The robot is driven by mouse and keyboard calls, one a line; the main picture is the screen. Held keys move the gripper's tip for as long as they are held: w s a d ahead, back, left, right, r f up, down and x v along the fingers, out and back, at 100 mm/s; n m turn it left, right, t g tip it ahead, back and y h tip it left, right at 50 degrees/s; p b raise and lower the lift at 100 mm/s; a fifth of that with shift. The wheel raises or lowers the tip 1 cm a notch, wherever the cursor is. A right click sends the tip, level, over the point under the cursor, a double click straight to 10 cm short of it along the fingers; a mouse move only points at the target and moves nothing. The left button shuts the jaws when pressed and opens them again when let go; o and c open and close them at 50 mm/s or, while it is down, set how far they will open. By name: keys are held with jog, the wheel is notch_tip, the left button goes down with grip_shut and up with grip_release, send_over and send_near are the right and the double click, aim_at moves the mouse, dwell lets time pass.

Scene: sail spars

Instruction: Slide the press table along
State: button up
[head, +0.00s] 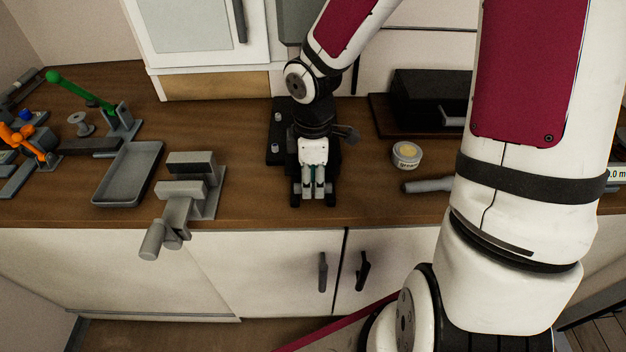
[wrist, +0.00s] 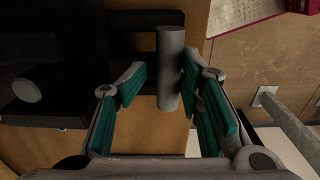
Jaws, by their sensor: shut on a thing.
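The press table looks like the dark block (head: 276,155) on the counter under my arm, with small grey knobs on its left side. In the wrist view a dark body (wrist: 60,35) with a round grey knob (wrist: 25,86) fills the left side. My gripper (head: 313,194) points down at the front of the dark block, near the counter's front edge. In the wrist view a grey cylindrical handle (wrist: 170,70) stands between its teal finger pads, and the gripper is shut on it. My arm and gripper hide much of the block in the head view.
A grey vise (head: 192,190) and a shallow grey tray (head: 128,172) stand to the left. A round tin (head: 406,155) and a grey cylindrical tool (head: 428,186) lie to the right. A black box (head: 430,95) is behind them. Bare counter (head: 250,205) lies between vise and gripper.

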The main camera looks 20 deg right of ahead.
jog(key=shift+w+d+f+b, duration=0.15)
jog(key=shift+w+d, duration=0.55)
jog(key=shift+w, duration=0.95)
jog(key=shift+w+d+f+b, duration=0.1)
jog(key=shift+w+d+b, duration=0.2)
jog(key=shift+w+d, duration=0.9)
jog(key=shift+w+d+f+b, duration=0.1)
jog(key=shift+w+d+b, duration=0.15)
jog(key=shift+w, duration=1.85)
jog(key=o, duration=1.2)
jog(key=shift+w+r, duration=0.1)
jog(key=shift+w, duration=0.05)
jog(key=shift+r, duration=0.2)
jog(key=shift+w+r, duration=0.1)
jog(key=shift+r, duration=0.1)
notch_tip(320, 180, up, 11)
jog(key=s+a+r+m+t, duration=0.1)
jog(key=s+r+m, duration=0.3)
jog(key=s, duration=0.4)
jog(key=s+a+r+m+t, duration=0.2)
jog(key=s+m, duration=0.3)
jog(key=s, duration=0.3)
jog(key=s+a+r+m+t, duration=0.1)
jog(key=s+r+m, duration=0.3)
jog(key=s, duration=0.4)
jog(key=shift+a+r+m+t, duration=0.25)
jog(key=shift+r+m+t, duration=0.05)
jog(key=shift+r+t, duration=0.45)
